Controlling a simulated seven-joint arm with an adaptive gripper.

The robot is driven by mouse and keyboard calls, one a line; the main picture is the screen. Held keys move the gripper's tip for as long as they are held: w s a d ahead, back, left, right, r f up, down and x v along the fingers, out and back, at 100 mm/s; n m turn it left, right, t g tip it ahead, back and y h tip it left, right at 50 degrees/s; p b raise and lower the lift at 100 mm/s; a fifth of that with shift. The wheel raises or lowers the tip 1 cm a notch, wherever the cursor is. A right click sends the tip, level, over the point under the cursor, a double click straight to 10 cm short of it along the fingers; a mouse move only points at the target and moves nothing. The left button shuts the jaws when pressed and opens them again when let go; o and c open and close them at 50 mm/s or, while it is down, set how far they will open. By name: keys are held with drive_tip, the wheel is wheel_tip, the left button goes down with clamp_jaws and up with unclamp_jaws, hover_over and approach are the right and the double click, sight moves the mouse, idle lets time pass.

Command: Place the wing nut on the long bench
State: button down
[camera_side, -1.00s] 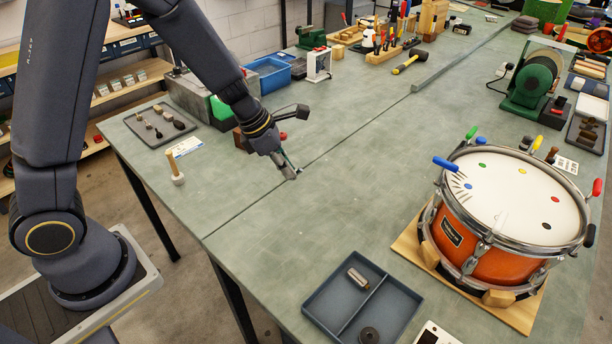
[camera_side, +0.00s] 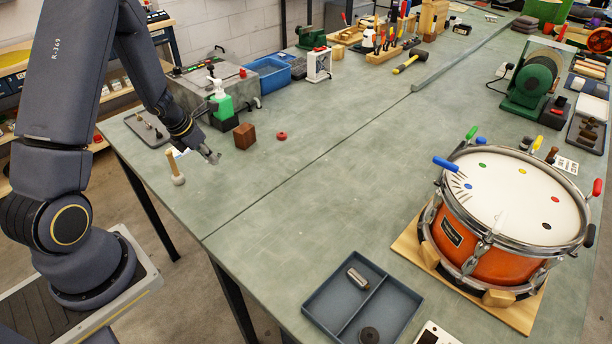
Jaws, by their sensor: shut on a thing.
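My gripper (camera_side: 212,157) is at the left of the long bench (camera_side: 275,215), low over its grey-green top. It is shut on a small pale piece at its fingertips. This appears to be the wing nut, but it is too small to make out its wings. I cannot tell whether it touches the bench top. The gripper is just right of a wooden-handled mallet (camera_side: 177,178) and in front of a brown block (camera_side: 244,136).
A divided tray (camera_side: 322,303) and a drum (camera_side: 476,245) stand at the right. The bench middle is clear.

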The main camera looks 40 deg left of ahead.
drive_tip(key=shift+f, duration=1.35)
drive_tip(key=shift+f, duration=0.15)
drive_tip(key=c, duration=1.2)
unclamp_jaws()
